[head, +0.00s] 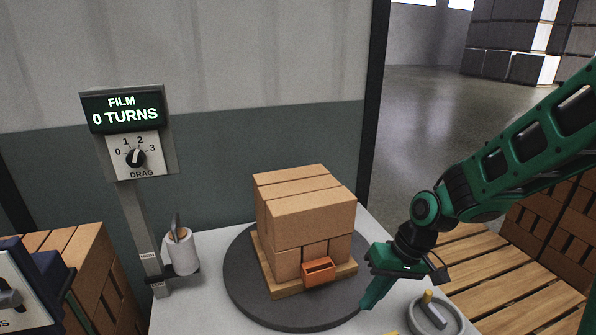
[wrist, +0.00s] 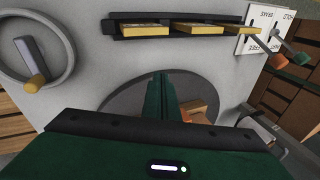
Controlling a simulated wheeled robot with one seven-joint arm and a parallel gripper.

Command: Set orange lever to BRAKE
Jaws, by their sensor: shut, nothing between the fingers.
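The orange lever (wrist: 278,62) shows at the upper right of the wrist view, reaching out from a white label plate (wrist: 262,28). The plate's lettering is upside down and small; I cannot tell which setting the lever is at. A second lever with a green tip (wrist: 301,58) stands right beside it. In the head view I cannot make out the levers. My gripper (head: 367,303) is shut and empty, pointing down at the right edge of the dark turntable (head: 240,290). Its closed fingers (wrist: 160,88) also show mid-frame in the wrist view, apart from the orange lever.
A handwheel (head: 436,316) lies right of my gripper. A FILM display post (head: 124,112) with a drag dial and a white roll (head: 181,252) stand left. A dark rail with yellow blocks (wrist: 200,27) is near the levers.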

